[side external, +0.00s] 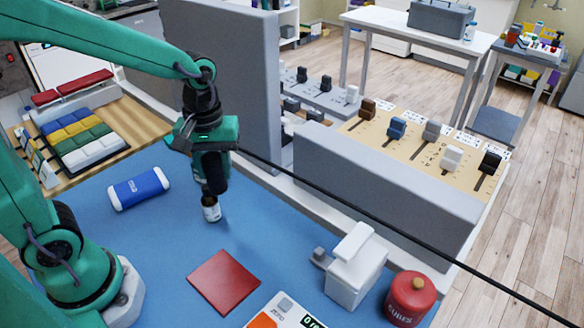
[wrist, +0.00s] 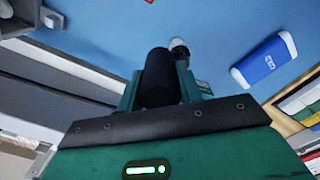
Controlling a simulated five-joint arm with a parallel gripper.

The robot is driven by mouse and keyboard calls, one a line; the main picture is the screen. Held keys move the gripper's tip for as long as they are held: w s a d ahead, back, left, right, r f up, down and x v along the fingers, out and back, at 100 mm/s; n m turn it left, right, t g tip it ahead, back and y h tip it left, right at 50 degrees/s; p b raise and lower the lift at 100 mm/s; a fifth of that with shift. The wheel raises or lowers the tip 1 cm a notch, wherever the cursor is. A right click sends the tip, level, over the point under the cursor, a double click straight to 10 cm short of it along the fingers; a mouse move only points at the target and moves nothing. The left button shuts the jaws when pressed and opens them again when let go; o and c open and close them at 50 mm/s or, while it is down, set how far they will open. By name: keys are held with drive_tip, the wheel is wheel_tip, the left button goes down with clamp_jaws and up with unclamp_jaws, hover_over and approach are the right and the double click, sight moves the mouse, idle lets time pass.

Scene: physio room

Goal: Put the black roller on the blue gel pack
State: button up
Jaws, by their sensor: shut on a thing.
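My gripper (side external: 212,166) is shut on the black roller (side external: 215,182) above the blue mat. In the wrist view the roller (wrist: 157,82) lies between the two green fingers. A small white-ended piece (side external: 211,211) shows just below the roller; I cannot tell whether it is part of it, or whether it touches the mat. The blue gel pack (side external: 140,188), with white ends and a white mark, lies flat on the mat left of my gripper in the side view. In the wrist view the pack (wrist: 266,61) is at the right, apart from the roller.
A red square pad (side external: 224,282) lies at the front of the blue mat (side external: 180,235). A white device (side external: 354,272) and a red lidded pot (side external: 409,299) stand front right. A grey panel (side external: 225,80) rises behind. The mat between roller and pack is clear.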

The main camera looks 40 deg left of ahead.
drive_tip(key=s+a+r+n, duration=0.1)
drive_tip(key=s+a+n, duration=0.1)
drive_tip(key=a+n, duration=0.3)
drive_tip(key=s+a+n, duration=0.3)
drive_tip(key=a+n, duration=0.3)
drive_tip(key=a, duration=0.4)
drive_tip(key=shift+r, duration=0.35)
drive_tip(key=shift+s+a, duration=0.1)
drive_tip(key=shift+a, duration=0.05)
hover_over(137, 184)
wheel_tip(137, 184, down, 7)
drive_tip(key=shift+f, duration=0.1)
drive_tip(key=shift+f, duration=1.9)
drive_tip(key=shift+f, duration=0.2)
